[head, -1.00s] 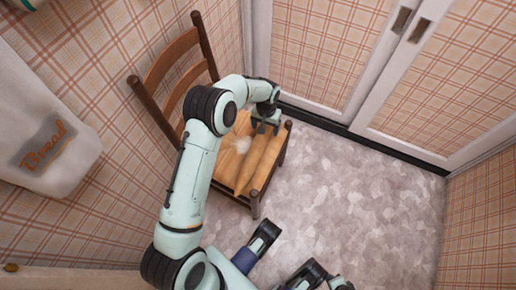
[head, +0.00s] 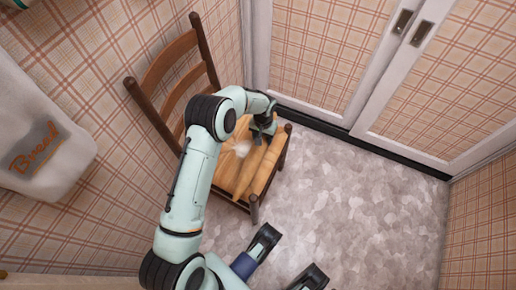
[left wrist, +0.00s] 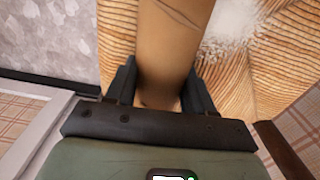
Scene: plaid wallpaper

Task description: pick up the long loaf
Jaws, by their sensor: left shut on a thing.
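The long loaf (head: 262,168) is a smooth tan-brown stick lying along the right side of the chair seat (head: 229,165). In the left wrist view the long loaf (left wrist: 168,45) runs up from between the fingers, with a score line near the top. My left gripper (head: 265,132) is at the far end of the loaf. In the left wrist view my left gripper (left wrist: 160,92) has a finger on each side of the loaf and is shut on it. The gripped end is partly hidden by the gripper.
A white powdery patch (head: 242,148) lies on the seat left of the loaf. The wooden chair back (head: 165,75) rises at the left. White-framed plaid doors (head: 345,60) stand behind. Grey floor (head: 350,200) is clear at the right. A bread bag (head: 40,140) hangs at the left.

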